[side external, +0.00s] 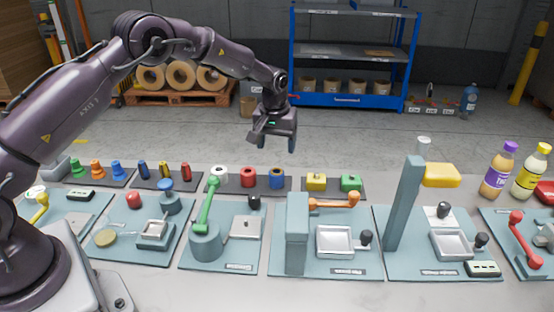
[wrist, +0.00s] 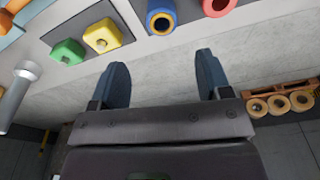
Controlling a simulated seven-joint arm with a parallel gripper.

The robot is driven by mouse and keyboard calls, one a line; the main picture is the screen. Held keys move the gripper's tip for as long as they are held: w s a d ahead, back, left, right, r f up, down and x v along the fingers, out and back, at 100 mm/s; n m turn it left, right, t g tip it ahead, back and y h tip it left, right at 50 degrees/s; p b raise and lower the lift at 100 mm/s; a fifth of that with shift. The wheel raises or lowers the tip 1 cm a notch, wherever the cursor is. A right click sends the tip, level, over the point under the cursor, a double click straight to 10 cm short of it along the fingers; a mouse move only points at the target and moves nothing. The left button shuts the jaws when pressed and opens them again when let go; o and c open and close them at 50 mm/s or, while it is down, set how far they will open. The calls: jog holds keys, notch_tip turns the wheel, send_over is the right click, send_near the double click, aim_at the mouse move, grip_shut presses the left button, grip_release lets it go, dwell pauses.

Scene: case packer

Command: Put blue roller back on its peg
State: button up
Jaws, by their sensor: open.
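The blue roller (side external: 277,179) stands upright at the right end of a dark mat, beside the red roller (side external: 248,177) and the white roller (side external: 219,175). In the wrist view the blue roller (wrist: 152,24) shows an orange-lined centre; I cannot tell whether a peg is inside it. The red roller (wrist: 217,5) is cut by the top edge there. My gripper (side external: 274,143) is open and empty, high above and behind the roller row. In the wrist view its fingers (wrist: 161,62) are spread, with bare floor or table surface between them.
Yellow (side external: 316,182) and green (side external: 350,183) blocks sit on a mat to the right. Lever stations fill the table front, including a green-handled one (side external: 207,215) and a tall grey post (side external: 404,205). Bottles (side external: 498,172) stand far right. Air around my gripper is clear.

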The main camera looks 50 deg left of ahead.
jog(key=s+d+r+m+t, duration=0.1)
jog(key=s+d+r, duration=0.1)
jog(key=s+r, duration=0.6)
jog(key=s+d+r+m+t, duration=0.15)
jog(key=s+r, duration=0.25)
jog(key=r, duration=0.9)
jog(key=s+d+m+t, duration=0.1)
jog(key=s+d+m, duration=0.1)
jog(key=s, duration=0.9)
jog(key=s+d+r+m+t, duration=0.1)
jog(key=s+d+m, duration=0.1)
jog(key=s, duration=1)
jog(key=shift+s+d+r+h, duration=0.15)
jog(key=shift+d+r+h, duration=0.05)
jog(key=shift+h, duration=0.2)
